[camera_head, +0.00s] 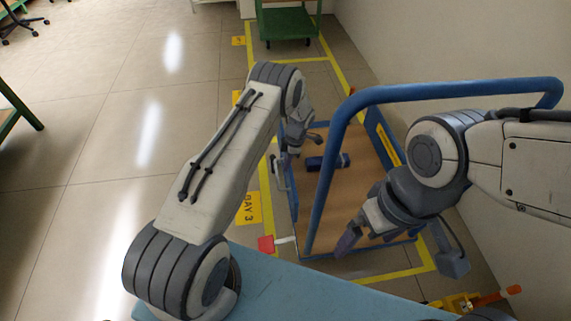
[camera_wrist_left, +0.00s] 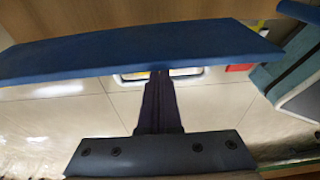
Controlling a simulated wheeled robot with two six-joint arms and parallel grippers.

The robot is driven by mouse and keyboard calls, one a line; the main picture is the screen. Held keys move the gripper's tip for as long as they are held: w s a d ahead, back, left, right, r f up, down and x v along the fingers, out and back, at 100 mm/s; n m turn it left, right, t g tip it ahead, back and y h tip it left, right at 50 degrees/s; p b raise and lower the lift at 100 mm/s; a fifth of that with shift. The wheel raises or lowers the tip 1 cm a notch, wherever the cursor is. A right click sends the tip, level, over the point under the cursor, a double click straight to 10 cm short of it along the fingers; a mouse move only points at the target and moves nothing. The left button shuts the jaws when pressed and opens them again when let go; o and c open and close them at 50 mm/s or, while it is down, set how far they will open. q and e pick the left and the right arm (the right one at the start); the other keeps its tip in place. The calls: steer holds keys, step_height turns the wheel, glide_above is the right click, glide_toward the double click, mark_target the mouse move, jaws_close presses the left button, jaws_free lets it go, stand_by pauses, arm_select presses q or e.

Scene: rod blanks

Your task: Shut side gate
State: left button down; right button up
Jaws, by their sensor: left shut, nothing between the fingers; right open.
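A cart with a wooden deck (camera_head: 322,190) and blue frame stands in the yellow-marked bay. A narrow blue side piece, apparently the side gate (camera_head: 293,203), runs along its left edge; my arm partly hides it, and its angle is unclear. My left gripper (camera_head: 313,138) is at the deck's far left corner. In the left wrist view its shut, empty fingers (camera_wrist_left: 158,100) point at a broad blue bar (camera_wrist_left: 140,52); contact is unclear. A pale handle-like part shows behind that bar. My right gripper (camera_head: 360,228) is open and empty, over the deck's near right part.
A dark blue rod blank (camera_head: 328,162) lies on the deck. The cart's tall blue handle (camera_head: 440,92) arches between my arms. A red tab (camera_head: 266,245) sits at the near left corner. A wall is close on the right; a green trolley (camera_head: 286,22) stands behind.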

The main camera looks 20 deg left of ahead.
mark_target(276, 173)
arm_select(q)
steer(key=a, duration=0.1)
steer(key=s+a, duration=0.1)
steer(key=a, duration=0.1)
steer(key=shift+s+a+r+p, duration=0.15)
steer(key=shift+s+a+p, duration=0.15)
steer(key=shift+p, duration=0.1)
steer(key=w+d+r+p, duration=0.2)
steer(key=d+r, duration=0.3)
steer(key=r, duration=0.2)
steer(key=shift+w+d+r, duration=0.3)
